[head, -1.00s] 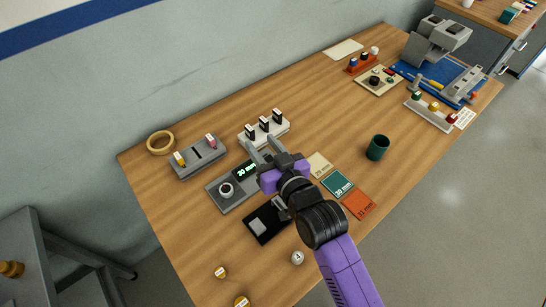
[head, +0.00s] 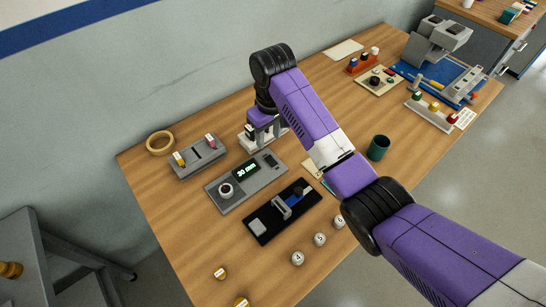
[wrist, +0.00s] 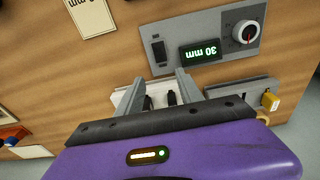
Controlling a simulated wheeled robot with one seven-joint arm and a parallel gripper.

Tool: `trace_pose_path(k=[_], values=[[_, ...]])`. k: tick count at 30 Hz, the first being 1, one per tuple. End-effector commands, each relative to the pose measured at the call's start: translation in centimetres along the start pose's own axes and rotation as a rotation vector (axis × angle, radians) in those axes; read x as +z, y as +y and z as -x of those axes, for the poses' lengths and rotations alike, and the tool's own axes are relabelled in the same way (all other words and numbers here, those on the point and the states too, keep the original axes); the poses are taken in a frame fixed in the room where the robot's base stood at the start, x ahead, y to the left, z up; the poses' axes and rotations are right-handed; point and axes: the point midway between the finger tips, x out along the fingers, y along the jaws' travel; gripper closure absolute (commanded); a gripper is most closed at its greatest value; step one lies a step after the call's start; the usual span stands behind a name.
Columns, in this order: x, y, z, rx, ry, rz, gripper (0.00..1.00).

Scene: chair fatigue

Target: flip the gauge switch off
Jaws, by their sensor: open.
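The gauge (head: 232,194) is a grey panel with a lit green "30 mm" display (head: 245,170), a round knob (head: 226,189) and a small black switch (head: 269,160) at its right end. In the wrist view the gauge (wrist: 180,25) shows upside down, with the dark switch (wrist: 158,51) left of the display. I cannot tell which way the switch is tipped. My gripper (wrist: 160,78) is open, pointing down, with nothing seen gripped. In the head view my gripper (head: 266,138) is behind the gauge, over a white block, apart from the switch.
The white block (head: 244,141) with black-topped pieces is partly hidden by my gripper. A black fixture (head: 265,225) lies in front of the gauge. A grey tray (head: 190,165) is at left, a green cup (head: 378,147) at right. Several round weights lie near the front edge.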

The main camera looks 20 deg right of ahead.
Motion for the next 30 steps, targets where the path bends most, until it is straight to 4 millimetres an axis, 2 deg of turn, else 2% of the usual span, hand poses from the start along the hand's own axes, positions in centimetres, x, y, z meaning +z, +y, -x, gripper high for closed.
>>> trace_pose_path(k=[3,6,21,30], values=[[1.8,-0.2,0.1,-0.012,-0.074,0.005,0.56],[2.4,-0.3,-0.2,-0.015,-0.099,0.007,0.56],[3.1,-0.4,-6.8,-0.015,-0.099,0.008,0.56],[3.1,-0.4,-7.7,-0.014,-0.096,0.009,0.56]])
